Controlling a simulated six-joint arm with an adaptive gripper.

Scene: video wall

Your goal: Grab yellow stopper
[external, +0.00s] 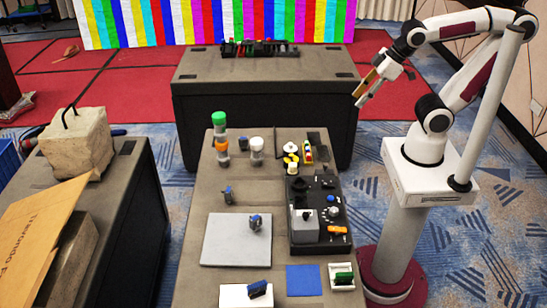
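A small yellow round piece (290,148), which looks like the yellow stopper, lies on the middle table near its right side. Its exact shape is too small to tell, and a white-and-yellow piece (292,160) is close in front of it. My gripper (359,100) is in the air to the right of and above the yellow piece, well apart from it. Its two fingers point down and left, look parted, and hold nothing that I can see.
A yellow, red and green piece (308,152) stands just right of the yellow one. A black control panel (334,190) lies in front. A grey plate (225,240) lies front left. A second table (200,70) stands behind.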

